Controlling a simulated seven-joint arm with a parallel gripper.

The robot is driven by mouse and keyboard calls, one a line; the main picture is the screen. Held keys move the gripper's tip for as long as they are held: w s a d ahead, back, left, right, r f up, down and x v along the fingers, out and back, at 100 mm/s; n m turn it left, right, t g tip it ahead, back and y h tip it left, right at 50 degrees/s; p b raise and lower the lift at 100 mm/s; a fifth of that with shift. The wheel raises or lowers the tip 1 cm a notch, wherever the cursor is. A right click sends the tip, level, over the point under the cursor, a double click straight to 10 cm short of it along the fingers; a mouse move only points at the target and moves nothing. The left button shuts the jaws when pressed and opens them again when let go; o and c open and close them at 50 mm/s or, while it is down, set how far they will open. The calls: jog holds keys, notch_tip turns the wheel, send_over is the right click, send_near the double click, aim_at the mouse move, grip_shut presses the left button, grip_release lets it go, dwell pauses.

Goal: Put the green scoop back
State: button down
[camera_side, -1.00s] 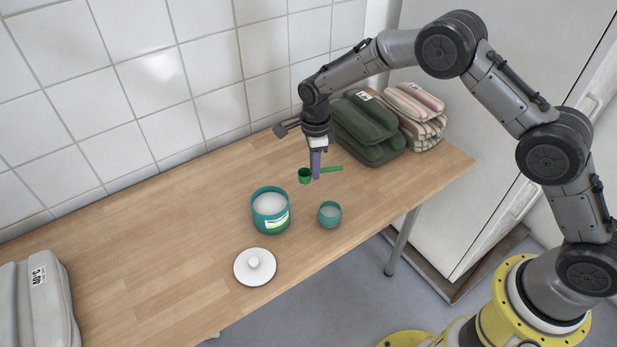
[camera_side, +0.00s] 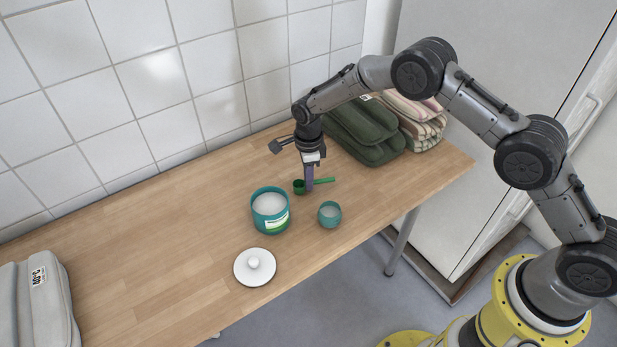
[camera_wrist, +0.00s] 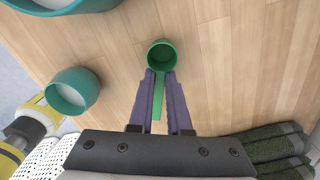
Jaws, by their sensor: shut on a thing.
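The green scoop (camera_side: 299,187) is held by its handle between the purple fingers of my gripper (camera_side: 309,187). In the wrist view, the scoop (camera_wrist: 162,54) has its round cup just beyond the fingertips (camera_wrist: 161,75), with the handle running back between them. The cup looks empty. A teal canister (camera_side: 270,221) stands open just left of and in front of the scoop, filled with pale powder. Its rim also shows at the top left of the wrist view (camera_wrist: 97,5). A white round lid with a knob (camera_side: 255,268) lies on the table in front of the canister.
A small teal cup (camera_side: 329,215) with pale contents stands right of the canister, also in the wrist view (camera_wrist: 72,91). Folded green towels (camera_side: 365,135) and striped towels (camera_side: 420,125) lie behind right. A grey bundle (camera_side: 38,300) is at the left. The wooden table (camera_side: 150,235) is clear between.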

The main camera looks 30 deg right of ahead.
jog(key=c, duration=0.9)
grip_release()
jog(key=shift+o, duration=0.2)
jog(key=shift+r, duration=0.1)
notch_tip(320, 180, up, 12)
jog(key=shift+r, duration=0.2)
